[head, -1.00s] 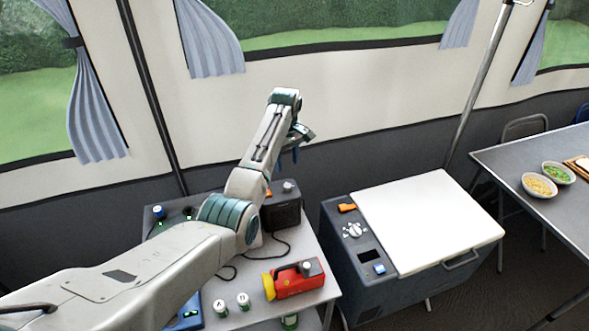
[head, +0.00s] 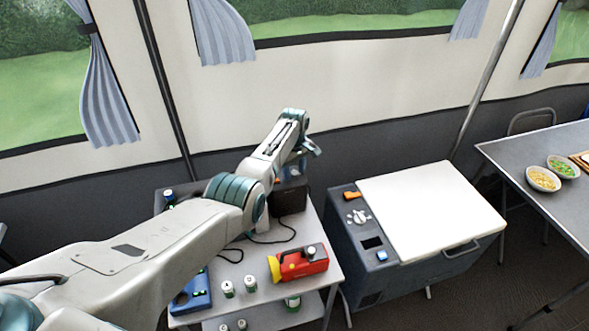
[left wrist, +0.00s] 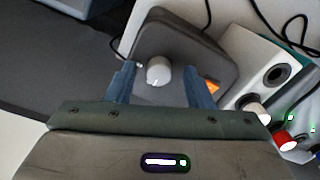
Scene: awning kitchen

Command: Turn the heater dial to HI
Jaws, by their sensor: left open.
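The heater appears to be the small dark box (head: 289,202) at the back right of the side table. No HI lettering can be read. My left gripper (head: 297,166) is above the box, pointing down at it. In the left wrist view its two blue fingers are open, one on each side of the dial, with gaps to it. Contact is not visible. In the head view my arm and gripper hide most of the box's top. My right gripper is not in view.
A white device (left wrist: 262,75) with knobs is beside the dark box. A white-lidded cooler (head: 430,208) stands right. Cables cross the table.

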